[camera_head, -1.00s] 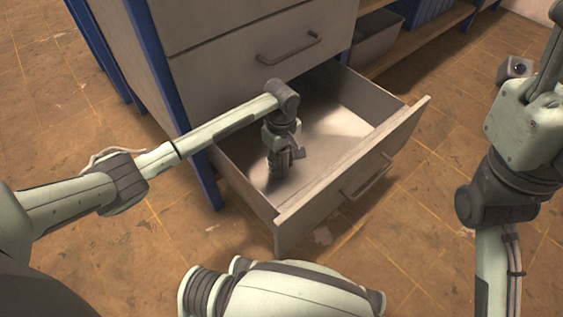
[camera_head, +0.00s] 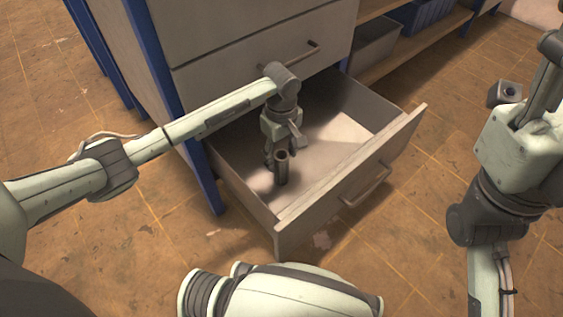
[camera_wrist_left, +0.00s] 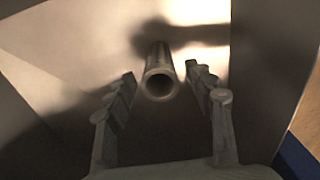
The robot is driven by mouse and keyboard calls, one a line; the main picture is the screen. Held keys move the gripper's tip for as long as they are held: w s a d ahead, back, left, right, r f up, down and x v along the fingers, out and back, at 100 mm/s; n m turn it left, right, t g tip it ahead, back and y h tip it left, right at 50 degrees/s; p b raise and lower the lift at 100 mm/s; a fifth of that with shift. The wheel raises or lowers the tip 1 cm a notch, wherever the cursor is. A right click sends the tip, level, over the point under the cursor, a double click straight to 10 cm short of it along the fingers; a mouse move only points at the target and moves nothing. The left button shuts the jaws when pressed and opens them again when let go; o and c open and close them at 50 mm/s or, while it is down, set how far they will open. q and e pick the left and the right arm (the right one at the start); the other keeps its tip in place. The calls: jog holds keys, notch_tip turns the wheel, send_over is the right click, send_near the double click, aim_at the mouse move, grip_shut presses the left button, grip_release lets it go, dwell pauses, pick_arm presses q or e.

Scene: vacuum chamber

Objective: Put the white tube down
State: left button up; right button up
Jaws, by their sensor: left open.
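The tube (camera_head: 282,172) shows as a grey, hollow cylinder inside the open drawer (camera_head: 345,172). It looks upright, with its open end up. In the left wrist view, the tube (camera_wrist_left: 159,80) has its round mouth facing the camera. My left gripper (camera_head: 279,154) is over the drawer, pointing down, right at the tube's upper end. Its fingers are open, one on each side of the tube, with gaps visible in the left wrist view. The tube's lower end is hard to make out. My right arm shows at the right, but its gripper cannot be seen.
The grey cabinet (camera_head: 225,45) with blue posts stands behind the open drawer. Drawer walls surround the left gripper on its sides. A shelf with a grey bin (camera_head: 375,45) and a blue bin (camera_head: 425,14) is at the back right. Bare floor lies in front.

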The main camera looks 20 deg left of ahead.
pick_arm(q)
notch_tip(320, 180, up, 6)
jog(key=shift+f+p, duration=0.15)
jog(key=shift+p, duration=0.3)
